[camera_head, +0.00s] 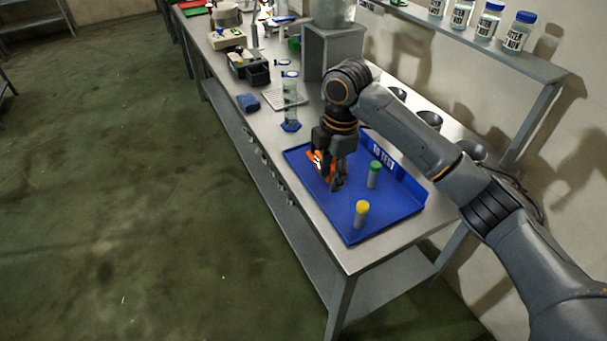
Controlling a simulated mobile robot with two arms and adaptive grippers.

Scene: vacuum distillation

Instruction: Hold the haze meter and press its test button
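My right gripper (332,180) comes in from the right and points down over the blue tray (352,233) on the steel bench. A small orange thing (313,157) shows at the left side of its fingers, partly hidden by them; I cannot tell whether it is held or what it is. I cannot make out for sure which thing is the haze meter, and no test button can be made out. A dark instrument with a beige part (243,57) stands farther back on the bench. My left gripper is out of view.
A yellow-capped vial (361,214) and a green-capped vial (374,175) stand on the tray. A glass cylinder on a blue base (290,105) and a blue cloth-like thing (248,102) stand behind it. A shelf with jars (523,32) runs along the wall.

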